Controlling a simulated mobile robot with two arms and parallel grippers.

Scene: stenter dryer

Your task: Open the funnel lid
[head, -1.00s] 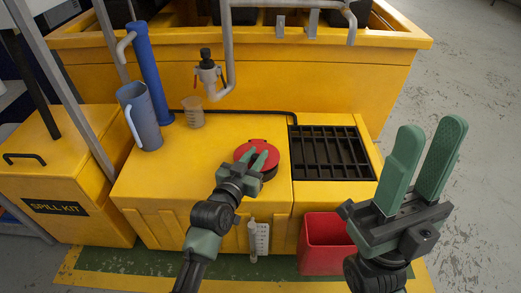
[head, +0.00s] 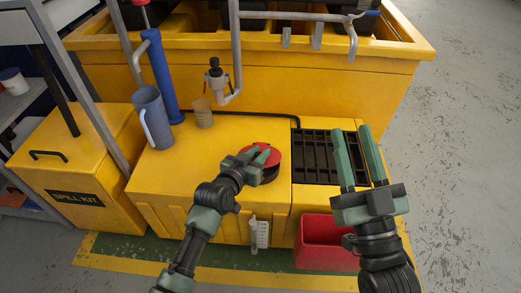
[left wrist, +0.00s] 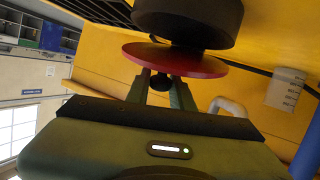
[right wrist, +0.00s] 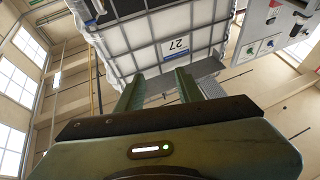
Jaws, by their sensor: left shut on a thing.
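The round red funnel lid (head: 273,160) lies over a short black funnel body (head: 271,178) on top of the yellow tank. My left gripper (head: 256,154) is on the lid with its fingers shut on it. In the left wrist view the red lid (left wrist: 200,62) is a flat disc against the black funnel body (left wrist: 190,22), and a small dark knob (left wrist: 161,82) shows between the fingers. Whether the lid is slightly raised cannot be told. My right gripper (head: 352,133) is open and empty above the black grate, with nothing between its fingers.
The black grate (head: 314,155) is right of the funnel. A blue jug (head: 152,118), a beaker (head: 202,113) and a tap (head: 215,75) stand behind it to the left. A red bin (head: 322,240) sits in front, and a yellow spill kit box (head: 75,150) stands at left.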

